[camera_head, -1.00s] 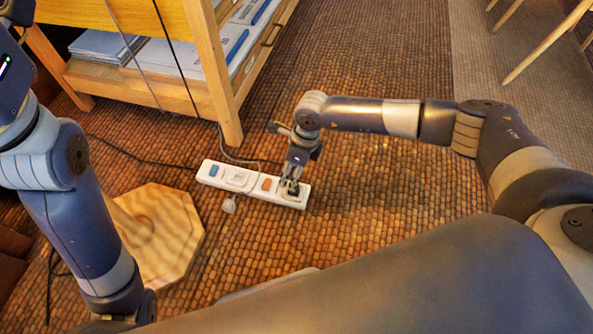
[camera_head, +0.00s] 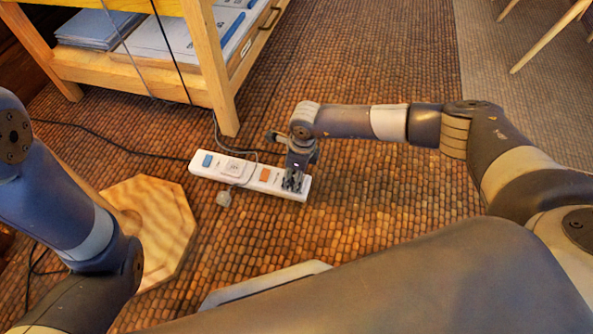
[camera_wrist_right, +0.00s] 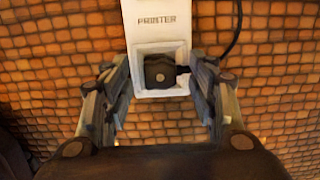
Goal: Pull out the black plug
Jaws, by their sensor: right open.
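The black plug (camera_wrist_right: 160,72) sits in the end socket of a white power strip (camera_head: 210,163), beside the label "PRINTER" in the right wrist view. A black cord runs from the plug's right side there. My right gripper (camera_wrist_right: 160,84) is open, with one finger on each side of the plug and visible gaps between. In the head view my right gripper (camera_head: 292,184) points down over the strip's right end and hides most of the plug. My left arm shows at the left, but its gripper is out of view.
An orange switch (camera_head: 265,174) and a blue switch (camera_head: 207,160) are on the strip. A wooden shelf (camera_head: 226,90) stands behind, and an octagonal wooden base (camera_head: 165,220) stands left. Woven floor to the right is clear.

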